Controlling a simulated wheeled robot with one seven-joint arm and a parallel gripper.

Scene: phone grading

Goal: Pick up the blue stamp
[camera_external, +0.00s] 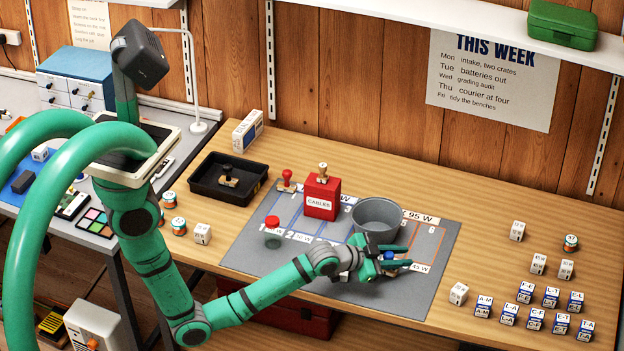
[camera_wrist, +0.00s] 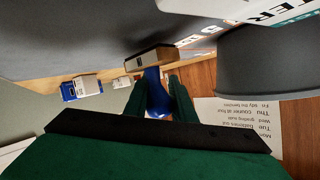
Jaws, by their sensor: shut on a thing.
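The blue stamp has a blue handle (camera_external: 389,256) and shows at the right of the grey mat (camera_external: 262,252), in front of the grey bin. In the wrist view the blue stamp (camera_wrist: 154,92) has a wooden base at its far end. My gripper (camera_external: 394,258) reaches in low and level from the left. In the wrist view the two dark green fingers of my gripper (camera_wrist: 158,88) are shut on the handle, one on each side. The base sticks out past the fingertips. I cannot tell whether the base touches the mat.
The grey bin (camera_external: 377,216) stands close behind my gripper. A red box labelled CABLES (camera_external: 321,196), a red stamp (camera_external: 287,182) and a black tray (camera_external: 205,190) with a dark stamp are further left. Several labelled blocks (camera_external: 526,293) stand at the right.

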